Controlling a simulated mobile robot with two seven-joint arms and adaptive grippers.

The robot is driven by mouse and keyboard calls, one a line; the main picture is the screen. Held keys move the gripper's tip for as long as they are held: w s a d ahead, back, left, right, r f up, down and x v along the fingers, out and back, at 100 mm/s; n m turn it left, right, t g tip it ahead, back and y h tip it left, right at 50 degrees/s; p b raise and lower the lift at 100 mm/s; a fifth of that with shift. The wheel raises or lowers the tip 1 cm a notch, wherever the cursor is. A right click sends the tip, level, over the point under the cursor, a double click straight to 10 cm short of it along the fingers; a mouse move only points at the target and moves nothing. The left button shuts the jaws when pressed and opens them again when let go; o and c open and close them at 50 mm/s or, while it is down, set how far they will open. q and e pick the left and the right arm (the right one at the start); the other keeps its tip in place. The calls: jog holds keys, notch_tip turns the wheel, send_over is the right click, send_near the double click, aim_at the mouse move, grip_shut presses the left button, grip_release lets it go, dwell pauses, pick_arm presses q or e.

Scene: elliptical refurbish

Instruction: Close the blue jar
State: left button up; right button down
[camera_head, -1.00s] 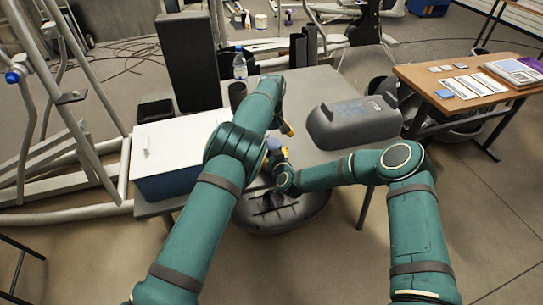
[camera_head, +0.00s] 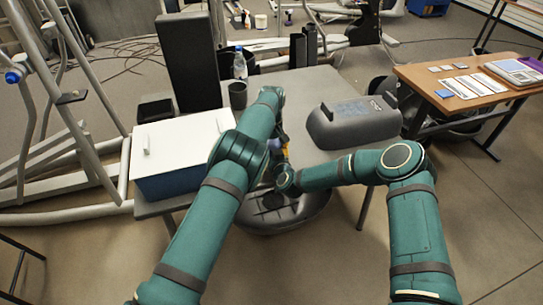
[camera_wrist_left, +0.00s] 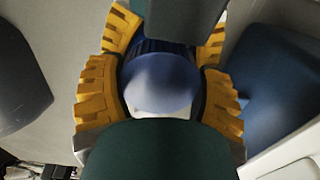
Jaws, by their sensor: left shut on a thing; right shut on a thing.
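The blue jar (camera_head: 273,144) is held above the table's front edge, small and partly hidden by my arms in the head view. My right gripper (camera_head: 279,160) is shut on it. My left gripper (camera_head: 283,141) is right at the jar, its yellow fingertip beside it. In the left wrist view, yellow fingers (camera_wrist_left: 162,88) stand on both sides of a smooth blue rounded piece, seemingly the lid (camera_wrist_left: 160,80). A darker ribbed blue part lies behind it and a pale patch below it. Whether lid and jar are seated together is hidden.
The grey table (camera_head: 310,88) carries a white-lidded blue box (camera_head: 185,140) at left, a dark grey case (camera_head: 352,122) at right, and a dark cup (camera_head: 238,95) and water bottle (camera_head: 240,65) behind. A wooden table (camera_head: 470,88) stands farther right.

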pick_arm(q)
jog(key=shift+m, duration=0.9)
jog(key=o, duration=1.3)
jog(key=shift+r, duration=0.1)
jog(key=shift+r, duration=2.2)
jog(key=shift+r, duration=0.1)
notch_tip(320, 180, up, 3)
jog(key=shift+r+n, duration=0.15)
jog(key=shift+n, duration=0.75)
